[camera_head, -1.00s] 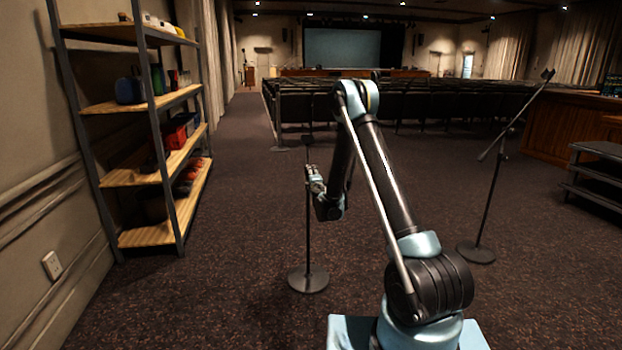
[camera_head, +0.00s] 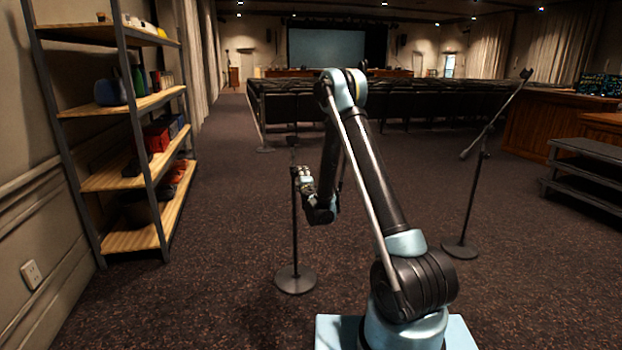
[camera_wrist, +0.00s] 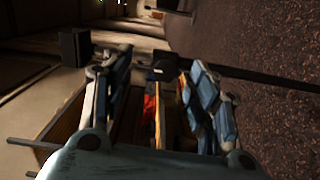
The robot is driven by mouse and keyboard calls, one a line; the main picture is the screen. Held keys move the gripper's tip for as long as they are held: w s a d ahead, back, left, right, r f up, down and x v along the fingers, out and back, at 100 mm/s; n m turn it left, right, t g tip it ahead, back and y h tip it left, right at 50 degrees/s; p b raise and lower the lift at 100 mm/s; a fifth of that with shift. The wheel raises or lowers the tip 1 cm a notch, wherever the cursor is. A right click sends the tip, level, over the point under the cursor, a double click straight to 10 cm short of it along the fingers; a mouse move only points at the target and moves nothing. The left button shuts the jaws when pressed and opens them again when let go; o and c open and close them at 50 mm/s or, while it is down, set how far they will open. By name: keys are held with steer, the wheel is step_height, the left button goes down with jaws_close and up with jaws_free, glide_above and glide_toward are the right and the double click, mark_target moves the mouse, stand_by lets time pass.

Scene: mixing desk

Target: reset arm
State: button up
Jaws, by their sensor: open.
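My arm reaches up from its pale blue base and bends at a high elbow, with the forearm hanging down. My gripper (camera_head: 304,178) is at its end, left of the elbow in the head view. In the wrist view my gripper (camera_wrist: 158,68) has its two fingers spread apart, with nothing held between them. A thin microphone stand (camera_head: 295,240) with a round base overlaps the gripper in the head view; I cannot tell whether they touch.
A metal shelf with wooden boards (camera_head: 150,237) and several items stands left by the wall. Another microphone stand (camera_head: 461,247) is at right, near dark steps (camera_head: 590,175) and a wooden desk (camera_head: 540,125). Seat rows (camera_head: 400,100) fill the back.

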steer(key=s+d+r+m+h, duration=0.1)
steer(key=d+r+m+h, duration=0.3)
steer(key=d+r, duration=0.35)
steer(key=s+d+r+m+g+h, duration=0.2)
steer(key=s+d+r+m+g, duration=0.15)
steer(key=s+d, duration=0.55)
steer(key=s+d+r+m+g+h, duration=0.2)
steer(key=s+d+r+m, duration=0.25)
steer(key=s+d, duration=0.4)
steer(key=s+d+f+m+g+y, duration=0.1)
steer(key=s+f+m+g, duration=0.1)
steer(key=s, duration=1.1)
steer(key=s+f+m+g+y, duration=0.1)
steer(key=s+f+m+g, duration=0.2)
steer(key=s, duration=1.1)
steer(key=s+d+f+m+g+y, duration=0.1)
steer(key=s+f+g, duration=0.3)
steer(key=s, duration=1)
step_height(320, 180, down, 3)
steer(key=shift+d+f+m+g+y, duration=0.2)
steer(key=shift+d+m+g+y, duration=0.15)
steer(key=shift+m+y, duration=0.35)
